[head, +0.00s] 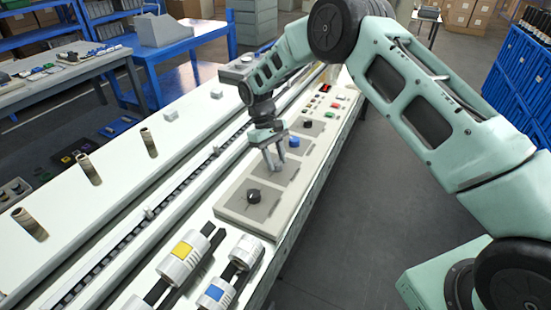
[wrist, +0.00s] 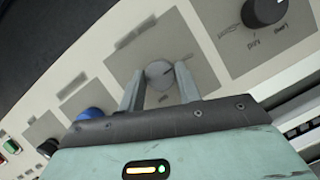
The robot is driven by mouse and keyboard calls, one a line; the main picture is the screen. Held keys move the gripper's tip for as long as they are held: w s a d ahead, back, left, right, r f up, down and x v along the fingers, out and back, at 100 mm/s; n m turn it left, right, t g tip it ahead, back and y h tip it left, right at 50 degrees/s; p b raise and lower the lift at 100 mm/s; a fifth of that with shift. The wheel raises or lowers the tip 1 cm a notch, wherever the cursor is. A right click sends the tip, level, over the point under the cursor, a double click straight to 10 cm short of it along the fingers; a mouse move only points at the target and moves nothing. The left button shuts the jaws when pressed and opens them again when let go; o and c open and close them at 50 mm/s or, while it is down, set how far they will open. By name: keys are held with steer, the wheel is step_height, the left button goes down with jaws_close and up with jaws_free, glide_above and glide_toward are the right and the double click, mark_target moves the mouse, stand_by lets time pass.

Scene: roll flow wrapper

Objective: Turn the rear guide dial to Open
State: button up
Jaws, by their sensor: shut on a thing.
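A round grey dial (wrist: 159,74) with a dark pointer line sits on a darker square plate of the control panel (head: 232,212). My gripper (wrist: 160,72), also in the head view (head: 274,168), has one finger on each side of this dial and is shut on it. The pointer runs toward the upper right in the wrist view. A black dial (head: 254,197) with a white mark is on the neighbouring plate, also at the top right of the wrist view (wrist: 265,12). The labels are too blurred to tell which dial is the rear guide.
A blue knob (head: 294,142) and a black knob (head: 307,124) stand beyond the gripper on the same panel. A red button (head: 339,106) is farther back.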

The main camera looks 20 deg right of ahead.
steer(key=o, duration=1)
steer(key=shift+c, duration=0.2)
steer(key=shift+r, duration=0.1)
steer(key=b+v, duration=0.2)
steer(key=v, duration=1.5)
steer(key=shift+w, duration=0.15)
